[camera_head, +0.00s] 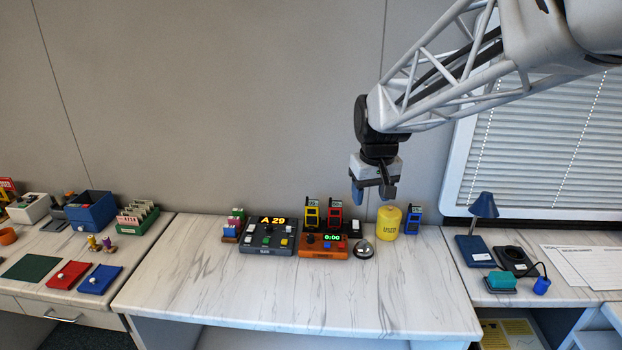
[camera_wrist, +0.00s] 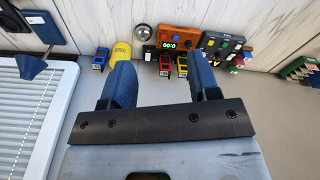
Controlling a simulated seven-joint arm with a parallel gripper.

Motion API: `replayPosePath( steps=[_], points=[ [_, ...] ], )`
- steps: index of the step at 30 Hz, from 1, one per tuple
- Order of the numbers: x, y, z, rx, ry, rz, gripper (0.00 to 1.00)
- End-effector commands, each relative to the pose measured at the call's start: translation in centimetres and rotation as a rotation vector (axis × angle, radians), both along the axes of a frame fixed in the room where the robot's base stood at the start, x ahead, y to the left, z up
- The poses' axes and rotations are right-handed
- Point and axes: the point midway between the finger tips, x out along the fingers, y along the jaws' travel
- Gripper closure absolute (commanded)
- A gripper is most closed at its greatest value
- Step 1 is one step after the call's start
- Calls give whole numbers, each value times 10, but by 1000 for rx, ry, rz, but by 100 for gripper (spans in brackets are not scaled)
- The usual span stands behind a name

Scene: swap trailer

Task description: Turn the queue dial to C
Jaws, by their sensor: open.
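The queue console (camera_head: 268,237) is a dark grey box at the back of the middle table. Its lit display (camera_head: 272,221) reads "A 29", with several coloured buttons and knobs below. Which knob is the queue dial is too small to tell. The console also shows upside down in the wrist view (camera_wrist: 222,44). My gripper (camera_head: 373,196) is open and empty, fingers pointing down, in the air above the back of the table. It is to the right of the console and well above it. In the wrist view both blue fingers of my gripper (camera_wrist: 163,82) stand wide apart.
An orange timer box (camera_head: 323,246) reading "0:00" adjoins the console's right side. Yellow and red handsets (camera_head: 334,213) stand behind it. A bell (camera_head: 363,249), a yellow "USED" container (camera_head: 388,224) and a blue handset (camera_head: 412,220) stand further right. The table's front (camera_head: 300,300) is clear.

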Motion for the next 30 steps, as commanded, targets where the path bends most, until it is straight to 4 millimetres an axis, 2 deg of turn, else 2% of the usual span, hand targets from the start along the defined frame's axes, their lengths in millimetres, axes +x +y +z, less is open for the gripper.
replayPosePath(
  steps=[3,17,30],
  points=[
    [27,16,-8,-4,11,29,44],
    [118,81,-46,-15,41,143,44],
    [195,152,-103,-26,71,250,44]
  ],
)
